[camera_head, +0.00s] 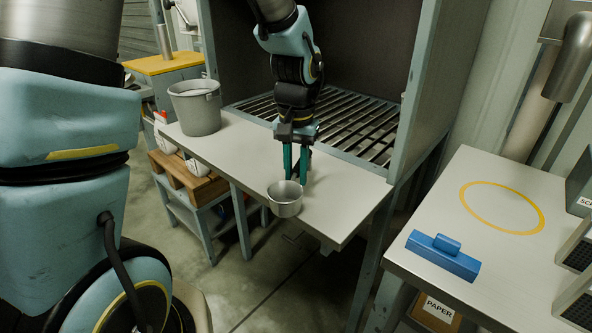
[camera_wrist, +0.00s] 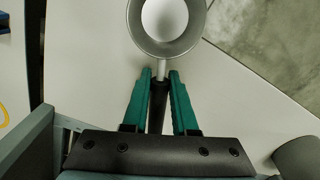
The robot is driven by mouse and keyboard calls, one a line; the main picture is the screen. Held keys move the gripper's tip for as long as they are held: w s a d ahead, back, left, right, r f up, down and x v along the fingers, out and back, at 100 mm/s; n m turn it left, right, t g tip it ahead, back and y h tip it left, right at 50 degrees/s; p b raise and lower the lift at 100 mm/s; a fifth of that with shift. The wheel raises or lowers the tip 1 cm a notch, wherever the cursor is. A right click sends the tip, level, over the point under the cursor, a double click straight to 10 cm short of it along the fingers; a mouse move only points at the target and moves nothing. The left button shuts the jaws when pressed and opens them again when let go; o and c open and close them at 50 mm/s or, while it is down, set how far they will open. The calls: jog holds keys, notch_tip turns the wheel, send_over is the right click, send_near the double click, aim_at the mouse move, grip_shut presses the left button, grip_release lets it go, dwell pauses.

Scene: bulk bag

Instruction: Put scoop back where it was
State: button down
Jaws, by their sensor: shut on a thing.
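The scoop is a metal cup (camera_head: 285,199) with a handle, seen over the front part of the light table in the head view. In the wrist view the scoop's cup (camera_wrist: 134,22) is at the top, with a round white area inside it. My gripper (camera_head: 295,174) has green fingers and is shut on the scoop's dark handle. In the wrist view the fingers (camera_wrist: 160,75) close on both sides of the handle just behind the cup. I cannot tell whether the cup touches the table.
A grey bucket (camera_head: 196,107) stands at the table's (camera_head: 238,153) left end. A slatted grate (camera_head: 340,122) lies behind the table inside a tall frame. At right, another table (camera_head: 478,262) bears a yellow ring (camera_head: 502,231) and a blue block (camera_head: 443,256). The middle of the light table is clear.

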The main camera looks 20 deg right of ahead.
aim_at(296, 169)
jog(key=c, duration=1.2)
grip_release()
jog(key=shift+f, duration=0.15)
jog(key=o, duration=0.5)
notch_tip(296, 169, up, 12)
jog(key=b, duration=0.1)
jog(key=a+f+n, duration=0.3)
jog(key=a+f, duration=0.2)
jog(key=a, duration=0.7)
jog(key=w+a+f+n+t, duration=0.1)
jog(key=a+f+n, duration=0.2)
jog(key=a, duration=1)
notch_tip(296, 169, down, 2)
jog(key=shift+a+f+t, duration=0.1)
jog(key=shift+a+t, duration=0.2)
